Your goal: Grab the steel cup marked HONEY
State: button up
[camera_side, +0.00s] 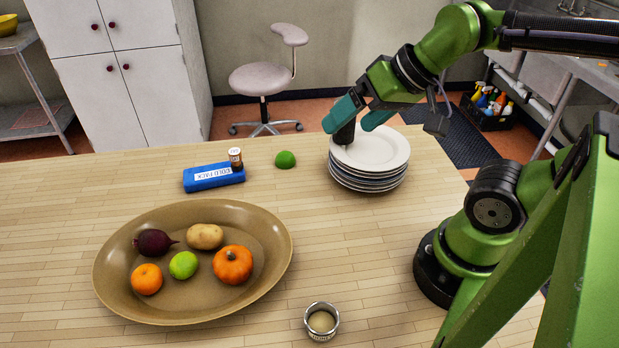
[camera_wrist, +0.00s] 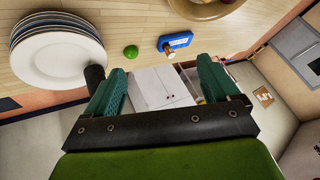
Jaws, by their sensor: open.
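A steel cup (camera_side: 321,320) stands upright on the table near its front edge in the side view, right of the big oval dish. It is open at the top with pale contents, and it carries a label low on its front whose lettering is too small to read surely. My gripper (camera_side: 357,117) is far from it, up at the back right by the plate stack. Its teal fingers are apart with nothing held between them, as the wrist view (camera_wrist: 161,72) also shows. The cup is not visible in the wrist view.
A plate stack (camera_side: 372,150) and a dark cylinder (camera_side: 344,133) are close to my gripper. A green lime (camera_side: 285,159), a blue cold pack (camera_side: 208,178), a small brown bottle (camera_side: 236,158) and a brown dish (camera_side: 118,290) of produce stand left. Bare table separates plates and cup.

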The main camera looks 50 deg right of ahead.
jog(key=a+f+n+g, duration=0.3)
jog(key=a+n, duration=0.3)
jog(key=a, duration=0.2)
jog(key=n+g+h, duration=0.1)
jog(key=n+g, duration=0.5)
jog(key=n, duration=2.4)
send_over(323, 328)
jog(key=w, duration=0.1)
jog(key=f, duration=1.5)
jog(key=shift+a+f, duration=0.2)
jog(key=shift+f, duration=0.2)
jog(key=shift+h, duration=0.3)
jog(key=f, duration=0.4)
jog(key=shift+s+d+f, duration=0.1)
jog(key=shift+s+d, duration=0.2)
jog(key=shift+f+t, duration=0.3)
jog(key=shift+f, duration=0.2)
jog(key=c, duration=1.2)
jog(key=shift+r+m, duration=0.1)
jog(key=shift+m, duration=0.2)
